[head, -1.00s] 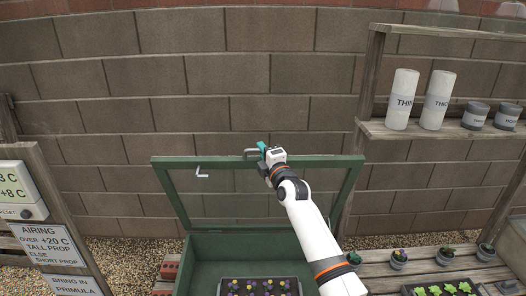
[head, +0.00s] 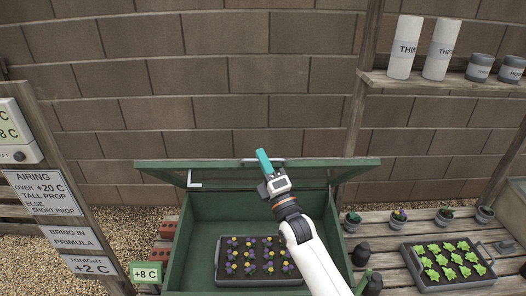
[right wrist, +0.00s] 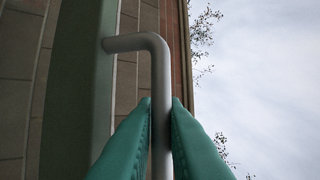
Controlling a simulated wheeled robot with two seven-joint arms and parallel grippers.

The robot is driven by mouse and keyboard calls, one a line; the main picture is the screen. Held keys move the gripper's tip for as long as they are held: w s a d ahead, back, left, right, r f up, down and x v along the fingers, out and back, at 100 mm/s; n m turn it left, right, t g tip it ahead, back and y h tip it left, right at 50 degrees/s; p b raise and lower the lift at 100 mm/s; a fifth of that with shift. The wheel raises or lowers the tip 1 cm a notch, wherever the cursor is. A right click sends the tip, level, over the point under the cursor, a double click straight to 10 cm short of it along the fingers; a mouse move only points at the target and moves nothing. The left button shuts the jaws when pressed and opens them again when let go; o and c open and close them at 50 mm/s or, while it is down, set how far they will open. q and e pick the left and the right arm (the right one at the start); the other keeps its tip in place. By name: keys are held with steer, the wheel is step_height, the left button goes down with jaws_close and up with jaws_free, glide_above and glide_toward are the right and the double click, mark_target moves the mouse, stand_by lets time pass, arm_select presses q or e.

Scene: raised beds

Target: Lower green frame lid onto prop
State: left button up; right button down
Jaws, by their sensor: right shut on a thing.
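The green frame lid (head: 160,167) is raised and tilted above the open green cold frame box (head: 178,258), its front edge high over the box. My right gripper (head: 264,162) has teal fingers shut on the grey bar handle (head: 248,161) at the middle of the lid's front edge. In the right wrist view the fingers (right wrist: 160,125) pinch the bent grey handle (right wrist: 135,42) beside the green lid rail (right wrist: 80,90). A small pale L-shaped piece (head: 193,184) shows under the lid at left; I cannot tell if it is the prop or touches the lid. My left gripper is out of view.
A tray of purple and yellow flowers (head: 222,262) stands inside the box. Signs (head: 48,193) read airing over +20 C tall prop, else short prop; a small display (head: 146,272) reads +8 C. A seedling tray (head: 450,282) is on slats at right. A block wall stands behind.

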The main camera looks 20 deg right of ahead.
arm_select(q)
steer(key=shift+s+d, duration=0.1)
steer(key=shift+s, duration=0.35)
arm_select(e)
steer(key=c, duration=1.5)
jaws_free()
steer(key=shift+r, duration=0.1)
